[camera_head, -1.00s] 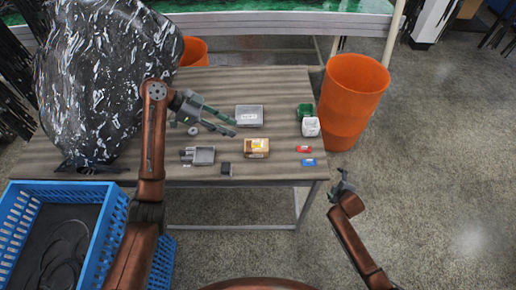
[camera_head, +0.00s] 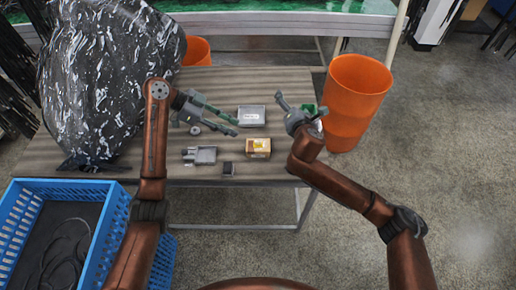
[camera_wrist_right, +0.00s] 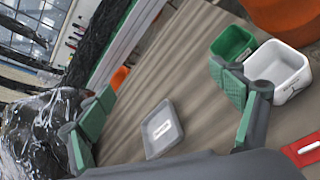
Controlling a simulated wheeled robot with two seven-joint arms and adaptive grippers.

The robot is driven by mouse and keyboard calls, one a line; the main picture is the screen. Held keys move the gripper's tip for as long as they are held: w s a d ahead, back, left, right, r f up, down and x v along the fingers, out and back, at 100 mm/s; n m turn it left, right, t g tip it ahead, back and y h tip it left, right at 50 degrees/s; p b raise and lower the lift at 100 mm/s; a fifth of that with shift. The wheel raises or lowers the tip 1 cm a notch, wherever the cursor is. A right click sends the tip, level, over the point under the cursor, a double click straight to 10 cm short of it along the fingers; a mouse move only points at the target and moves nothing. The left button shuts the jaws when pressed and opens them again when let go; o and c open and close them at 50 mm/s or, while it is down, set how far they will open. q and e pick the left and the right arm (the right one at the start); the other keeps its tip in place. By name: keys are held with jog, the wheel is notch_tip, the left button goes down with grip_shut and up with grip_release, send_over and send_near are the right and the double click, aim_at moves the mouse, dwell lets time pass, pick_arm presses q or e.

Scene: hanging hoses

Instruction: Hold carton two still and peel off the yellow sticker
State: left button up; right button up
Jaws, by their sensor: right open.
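A small brown carton (camera_head: 258,147) with a yellowish, partly white marking on its front stands on the table. It is too small to read a number or make out a separate sticker edge. My left gripper (camera_head: 229,122) is open and empty, above the table to the upper left of the carton. My right gripper (camera_head: 301,107) is open and empty, above the table's right part, up and right of the carton. In the right wrist view its fingers (camera_wrist_right: 168,112) are spread wide and the carton does not show.
A grey labelled tray (camera_head: 252,116) lies behind the carton; a grey holder (camera_head: 200,155) and black block (camera_head: 228,169) lie left. Green bin (camera_wrist_right: 233,43), white bin (camera_wrist_right: 278,70) and red item (camera_wrist_right: 303,150) are on the right. An orange bin (camera_head: 355,100) stands beside the table.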

aim_at(258, 146)
jog(key=s+a+f+n, duration=0.2)
jog(key=s+a+f, duration=0.1)
jog(key=s+a, duration=0.1)
jog(key=s+a+f+n, duration=0.2)
jog(key=s+a+f, duration=0.1)
jog(key=s+a, duration=0.1)
jog(key=s+a+f+n+h, duration=0.1)
jog(key=s+a+f+n, duration=0.2)
jog(key=s+a+f, duration=0.1)
jog(key=shift+s+a+g, duration=0.2)
jog(key=shift+g, duration=0.1)
jog(key=shift+f+x, duration=0.2)
jog(key=shift+x, duration=3.6)
jog(key=shift+c, duration=0.4)
